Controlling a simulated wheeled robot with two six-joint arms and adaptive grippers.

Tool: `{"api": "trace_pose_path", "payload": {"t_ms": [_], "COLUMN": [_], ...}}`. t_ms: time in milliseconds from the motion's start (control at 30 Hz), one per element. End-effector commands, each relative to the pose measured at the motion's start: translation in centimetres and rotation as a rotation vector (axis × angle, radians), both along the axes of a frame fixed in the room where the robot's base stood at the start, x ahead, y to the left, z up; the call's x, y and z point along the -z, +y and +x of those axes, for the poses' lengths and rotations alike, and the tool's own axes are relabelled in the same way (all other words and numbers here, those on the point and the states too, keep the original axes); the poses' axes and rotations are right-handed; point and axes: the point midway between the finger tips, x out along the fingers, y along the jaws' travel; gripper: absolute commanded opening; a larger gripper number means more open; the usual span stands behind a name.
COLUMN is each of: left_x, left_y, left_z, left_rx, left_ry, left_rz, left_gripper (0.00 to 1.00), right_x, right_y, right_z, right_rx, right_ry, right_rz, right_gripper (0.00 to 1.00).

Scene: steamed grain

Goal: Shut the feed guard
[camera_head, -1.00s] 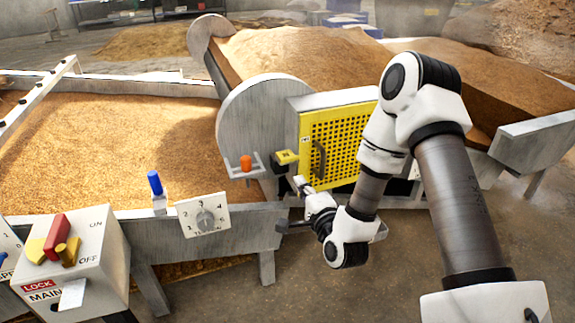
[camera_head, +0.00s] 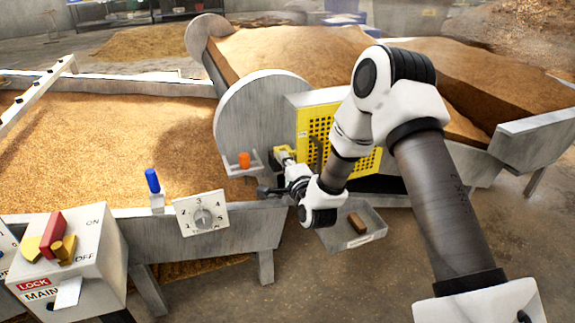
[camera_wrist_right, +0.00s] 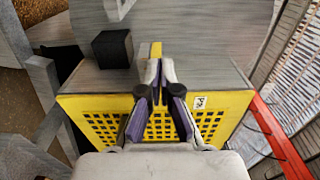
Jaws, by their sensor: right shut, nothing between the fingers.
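The feed guard (camera_head: 315,125) is a yellow perforated panel on the front of the grey housing, partly hidden by my right arm. Its panel also shows in the right wrist view (camera_wrist_right: 85,108), where its upper edge lies along the housing; I cannot tell whether it is fully closed. A yellow latch-like piece (camera_head: 280,150) sticks out at the guard's left side and shows as a strip beyond my fingers in the wrist view (camera_wrist_right: 156,48). My right gripper (camera_wrist_right: 160,65) is shut and empty, close to that piece; contact is unclear. My left gripper is not visible.
An orange knob (camera_head: 244,160) stands on a bracket left of the guard. A black block (camera_wrist_right: 113,48) lies near my fingers in the wrist view. A grey tray (camera_head: 375,225) with a brown block sits below. The control box (camera_head: 90,260) and numbered dial (camera_head: 190,220) are at left.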

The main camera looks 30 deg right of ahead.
Motion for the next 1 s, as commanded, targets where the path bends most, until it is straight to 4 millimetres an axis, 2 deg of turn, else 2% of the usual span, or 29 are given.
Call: {"api": "trace_pose_path", "payload": {"t_ms": [33,100,467,567,800,1000], "left_x": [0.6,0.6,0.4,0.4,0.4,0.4], "left_y": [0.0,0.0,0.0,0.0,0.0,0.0], "left_z": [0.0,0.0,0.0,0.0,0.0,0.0], "left_rx": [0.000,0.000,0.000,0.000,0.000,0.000], "left_ry": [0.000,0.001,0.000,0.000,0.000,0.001], "left_rz": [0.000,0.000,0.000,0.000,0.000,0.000], "left_gripper": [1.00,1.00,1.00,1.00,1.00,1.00], "right_x": [0.0,-0.4,-0.9,-0.9,-0.6,-0.5], "right_y": [-0.1,-0.3,-0.3,0.0,1.2,1.9], "right_z": [0.9,1.3,1.1,0.1,-4.7,-7.5], "right_rx": [0.010,0.021,0.022,0.022,0.021,0.020], "right_ry": [-0.010,-0.014,-0.021,-0.022,-0.007,-0.001], "right_rz": [-0.004,-0.003,-0.001,0.000,0.002,0.001], "right_gripper": [0.00,0.00,0.00,0.00,0.00,0.00]}}
